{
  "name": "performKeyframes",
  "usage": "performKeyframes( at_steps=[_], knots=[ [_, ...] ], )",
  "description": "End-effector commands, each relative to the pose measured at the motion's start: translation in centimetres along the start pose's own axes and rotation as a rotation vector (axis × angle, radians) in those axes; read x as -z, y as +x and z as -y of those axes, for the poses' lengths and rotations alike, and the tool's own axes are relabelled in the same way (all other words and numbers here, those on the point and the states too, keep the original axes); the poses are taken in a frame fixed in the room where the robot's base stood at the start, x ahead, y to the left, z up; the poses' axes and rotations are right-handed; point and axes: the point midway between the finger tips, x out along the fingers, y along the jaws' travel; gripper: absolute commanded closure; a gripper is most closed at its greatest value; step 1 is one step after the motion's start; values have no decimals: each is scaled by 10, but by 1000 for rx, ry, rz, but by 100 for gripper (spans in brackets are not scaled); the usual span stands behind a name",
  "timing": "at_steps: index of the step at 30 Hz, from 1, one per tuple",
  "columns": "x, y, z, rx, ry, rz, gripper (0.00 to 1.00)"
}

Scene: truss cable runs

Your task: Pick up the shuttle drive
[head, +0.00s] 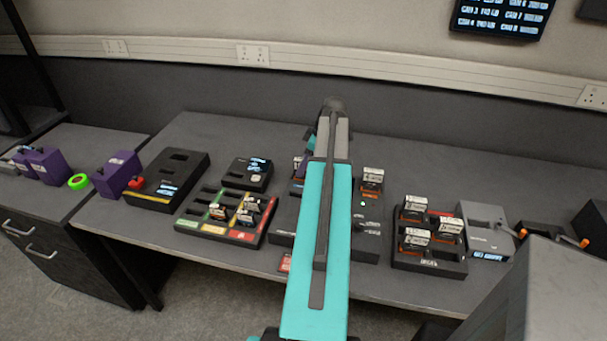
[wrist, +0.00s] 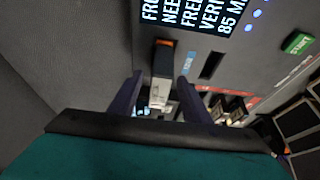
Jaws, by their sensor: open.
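A dark drive (wrist: 164,62) with an orange end and a white label stands in a slot of a dark dock (wrist: 206,95) in the wrist view. It is likely the shuttle drive; I cannot read its label. My gripper (wrist: 160,80) is open, with one dark purple finger on each side of the drive's labelled part. I cannot tell whether either finger touches it. In the head view my teal arm covers most of the dock (head: 284,222), and the space between the fingers is hidden.
A lit text screen (wrist: 180,14), an empty slot (wrist: 211,65) and a green button (wrist: 297,43) are close by. On the desk (head: 200,128), a coloured sorting tray (head: 207,228) stands left and a rack (head: 430,264) with several orange-ended drives right. A purple box (head: 118,172) stands farther left.

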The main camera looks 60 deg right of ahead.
Motion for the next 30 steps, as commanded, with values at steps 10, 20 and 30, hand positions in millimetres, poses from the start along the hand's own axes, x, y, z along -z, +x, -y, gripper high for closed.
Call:
performKeyframes(
  at_steps=[10, 20, 30],
  knots=[
    [0, 0, 0, 0, 1, 0, 76],
    [0, -1, 0, -1, 1, -1, 100],
    [3, -7, -1, -2, 0, -1, 100]
  ],
)
